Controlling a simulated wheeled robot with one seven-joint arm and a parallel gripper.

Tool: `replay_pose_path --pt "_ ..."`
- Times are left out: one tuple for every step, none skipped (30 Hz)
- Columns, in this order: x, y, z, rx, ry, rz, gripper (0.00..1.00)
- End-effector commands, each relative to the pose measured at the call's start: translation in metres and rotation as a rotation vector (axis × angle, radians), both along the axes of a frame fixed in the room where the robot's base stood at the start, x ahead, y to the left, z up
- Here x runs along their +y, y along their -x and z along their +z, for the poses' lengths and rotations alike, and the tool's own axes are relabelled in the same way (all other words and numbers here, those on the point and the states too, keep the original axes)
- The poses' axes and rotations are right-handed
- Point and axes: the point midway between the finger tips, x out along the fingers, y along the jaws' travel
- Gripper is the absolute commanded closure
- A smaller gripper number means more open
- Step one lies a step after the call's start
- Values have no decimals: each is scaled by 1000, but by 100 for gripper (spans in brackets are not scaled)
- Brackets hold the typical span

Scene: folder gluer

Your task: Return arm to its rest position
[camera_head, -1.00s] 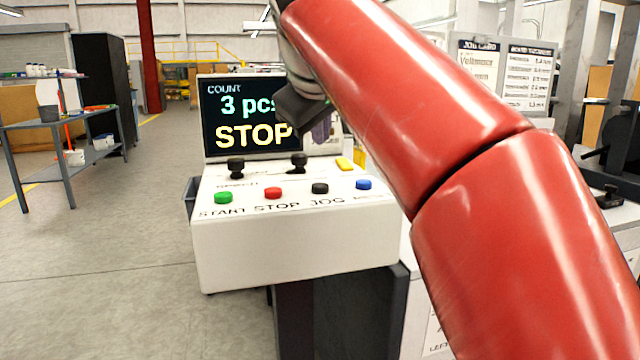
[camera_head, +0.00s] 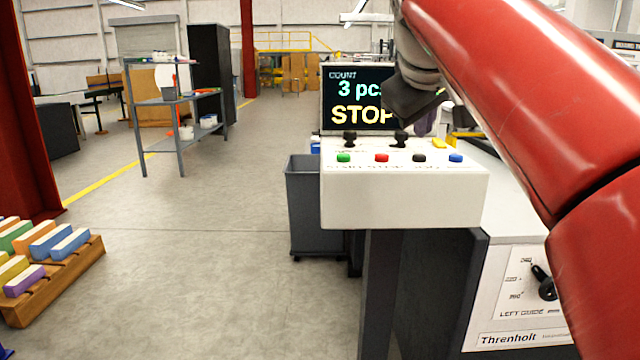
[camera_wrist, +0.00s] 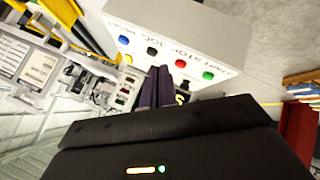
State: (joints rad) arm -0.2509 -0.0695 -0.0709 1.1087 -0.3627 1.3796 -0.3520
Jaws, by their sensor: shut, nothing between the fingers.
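My red arm (camera_head: 530,90) reaches in from the right side of the head view. My gripper (camera_head: 418,98) hangs in front of the right part of the console screen (camera_head: 352,100), and its fingertips are hard to make out there. In the wrist view my gripper (camera_wrist: 157,86) shows two dark purplish fingers close together with nothing between them. The white control console (camera_head: 400,198) carries green, red, black and blue buttons, two black knobs and a yellow switch. Its screen reads "3 pcs" and "STOP", partly hidden by my gripper.
A grey bin (camera_head: 305,205) stands left of the console. The machine side with a black knob (camera_head: 543,283) is at lower right. A wooden rack (camera_head: 60,280) of coloured blocks is at lower left, and a grey shelf table (camera_head: 180,105) stands farther back. Open floor lies between.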

Motion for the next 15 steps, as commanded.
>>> replay_pose_path --pt "0 0 -1 1 -1 -1 100" --pt "-1 2 -4 5 -6 -3 100" --pt "-2 4 -7 6 -12 -3 100" --pt "-2 5 -9 10 -15 -5 100" --pt "-2 7 -11 12 -20 -6 100" --pt "-3 8 -15 14 -25 -7 100" --pt "-3 10 -17 15 -30 -7 100" --pt "-3 11 -20 18 -35 -8 100" --pt "-4 14 -24 22 -43 -10 100" --pt "-4 16 -27 25 -48 -12 100" --pt "-5 18 -30 27 -55 -14 100" --pt "-6 20 -35 31 -63 -17 100" --pt "-6 23 -40 35 -70 -19 100" --pt "-7 26 -44 39 -79 -22 100" --pt "-7 30 -51 45 -90 -25 100"
